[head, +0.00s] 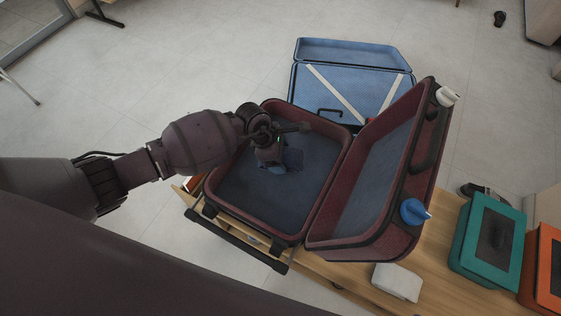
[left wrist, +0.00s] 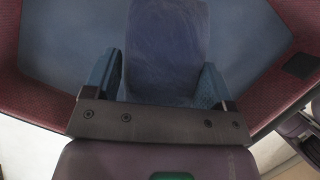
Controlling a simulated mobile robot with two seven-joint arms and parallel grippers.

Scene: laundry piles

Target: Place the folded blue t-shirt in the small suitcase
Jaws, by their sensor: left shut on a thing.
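The small suitcase (head: 250,205) is dark red with a dark blue-grey lining and lies open on a wooden table. Its lid (head: 385,165) stands tilted open on the right. My left gripper (head: 283,150) reaches down inside the base half, near its far side. It is shut on the folded blue t-shirt (head: 293,160), mostly hidden by the gripper in the head view. In the left wrist view the t-shirt (left wrist: 167,45) lies between the two fingers (left wrist: 160,85), above the lining (left wrist: 75,45). I cannot tell whether it touches the lining. My right gripper is not in view.
A blue suitcase (head: 345,85) lies open beyond the red one. A white folded cloth-like item (head: 397,282), a teal box (head: 490,243) and an orange box (head: 545,270) are on the table (head: 430,265) at the right. The suitcase base around my gripper looks empty.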

